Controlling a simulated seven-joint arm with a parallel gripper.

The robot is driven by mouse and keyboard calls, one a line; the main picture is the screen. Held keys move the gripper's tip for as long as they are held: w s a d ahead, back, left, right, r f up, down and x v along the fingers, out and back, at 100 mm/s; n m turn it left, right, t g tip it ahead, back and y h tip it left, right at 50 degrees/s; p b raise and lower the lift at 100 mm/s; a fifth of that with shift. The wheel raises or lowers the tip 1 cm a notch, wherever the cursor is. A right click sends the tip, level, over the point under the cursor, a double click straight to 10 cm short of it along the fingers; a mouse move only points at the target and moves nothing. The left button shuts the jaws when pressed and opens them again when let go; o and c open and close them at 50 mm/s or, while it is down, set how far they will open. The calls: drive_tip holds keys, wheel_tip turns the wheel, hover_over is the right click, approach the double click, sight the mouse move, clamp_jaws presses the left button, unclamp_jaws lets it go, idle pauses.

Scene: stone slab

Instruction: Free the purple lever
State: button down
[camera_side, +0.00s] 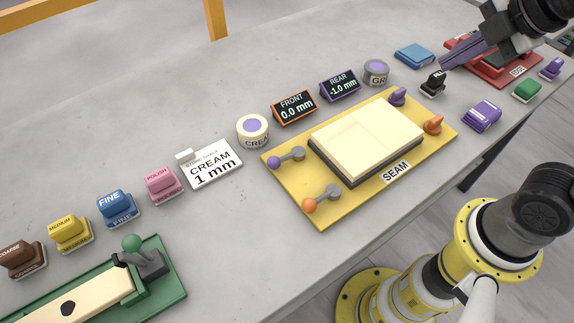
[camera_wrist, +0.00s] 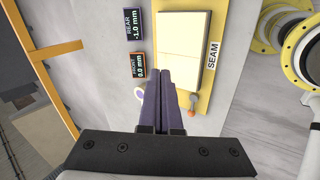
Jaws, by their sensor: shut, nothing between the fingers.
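The purple lever (camera_side: 274,162) is at the left end of the yellow SEAM fixture (camera_side: 330,221); its grey arm runs from the purple ball to a pivot beside the cream slab (camera_side: 366,135). An orange lever (camera_side: 310,204) sits nearer the front edge; an orange knob (camera_wrist: 192,113) also shows in the wrist view. A purple knob (camera_side: 398,96) and an orange knob (camera_side: 434,124) stand at the fixture's right end. My gripper (camera_side: 444,66) is shut and empty, at the upper right, apart from the purple lever. In the wrist view its fingers (camera_wrist: 165,73) hide part of the fixture.
The FRONT display (camera_side: 295,108) reads 0.0 mm and the REAR display (camera_side: 340,86) reads -1.0 mm. A cream tub (camera_side: 252,131) and a CREAM 1 mm card (camera_side: 211,166) stand left of the fixture. Several coloured blocks and a green fixture (camera_side: 160,285) lie farther left.

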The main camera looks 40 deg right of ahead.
drive_tip(key=w+a+n, duration=0.5)
drive_tip(key=w+n, duration=0.1)
drive_tip(key=n, duration=0.2)
drive_tip(key=n+g, duration=0.3)
drive_tip(key=n, duration=0.8)
hover_over(286, 157)
drive_tip(key=s+d, duration=0.2)
drive_tip(key=s, duration=0.1)
wheel_tip(286, 157, down, 9)
drive_tip(key=s+a+f+n, duration=0.1)
drive_tip(key=s+a+f, duration=0.1)
drive_tip(key=a+f, duration=0.2)
drive_tip(key=shift+s+a+f+g, duration=0.25)
drive_tip(key=shift+s+g, duration=0.05)
drive_tip(key=shift+s, duration=0.1)
drive_tip(key=shift+f, duration=0.1)
drive_tip(key=x, duration=0.9)
drive_tip(key=shift+w+a+f, duration=0.15)
drive_tip(key=shift+f, duration=0.25)
